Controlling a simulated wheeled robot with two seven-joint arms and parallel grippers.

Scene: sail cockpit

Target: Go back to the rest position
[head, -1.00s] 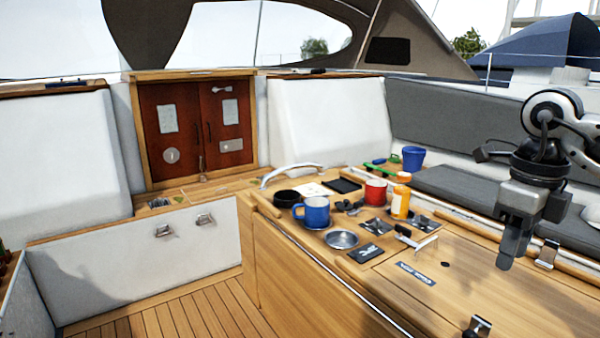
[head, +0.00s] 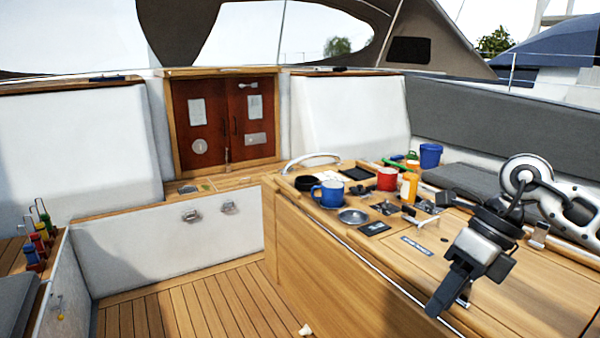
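My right gripper (head: 440,300) hangs at the lower right, over the front edge of the cockpit table (head: 480,250), with its fingers pointing down and to the left. The fingers overlap from this side, so I cannot tell if they are apart. I see nothing held in it. It is apart from the mugs and other items on the table. My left gripper is not in view.
A blue mug (head: 329,194), a red mug (head: 387,179), an orange bottle (head: 409,187), a metal dish (head: 352,216) and a blue cup (head: 430,155) stand on the table's far part. Coloured items (head: 38,240) stand at the left. The wooden floor (head: 190,300) is mostly clear.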

